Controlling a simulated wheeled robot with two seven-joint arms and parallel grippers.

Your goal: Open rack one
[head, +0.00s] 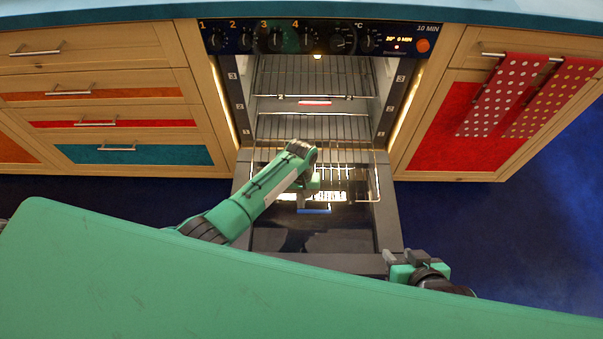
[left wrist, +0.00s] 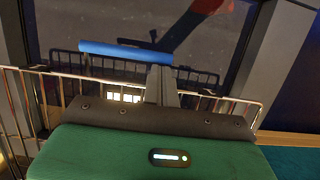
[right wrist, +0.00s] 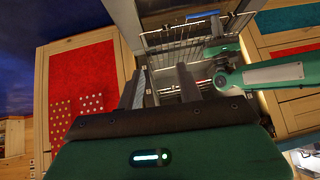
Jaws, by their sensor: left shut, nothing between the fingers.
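The oven is open, with its door (head: 275,235) folded down flat. The lowest rack (head: 376,185), by the side label 1, is a wire rack that sticks out over the door. A blue bar (head: 314,211) shows near its front edge. My left gripper (head: 309,205) is over the front of this rack, shut and empty. In the left wrist view the blue bar (left wrist: 125,51) lies just past the fingers (left wrist: 162,78); I cannot tell whether they touch. My right gripper (head: 401,258) is open and empty near the door's front right corner; it also shows in the right wrist view (right wrist: 163,82).
Two upper racks (head: 300,97) sit inside the oven. The control panel (head: 310,38) is above. Drawers (head: 110,125) stand on the left, a red cupboard (head: 460,125) with dotted towels (head: 505,95) on the right. The blue floor (head: 520,230) at right is clear.

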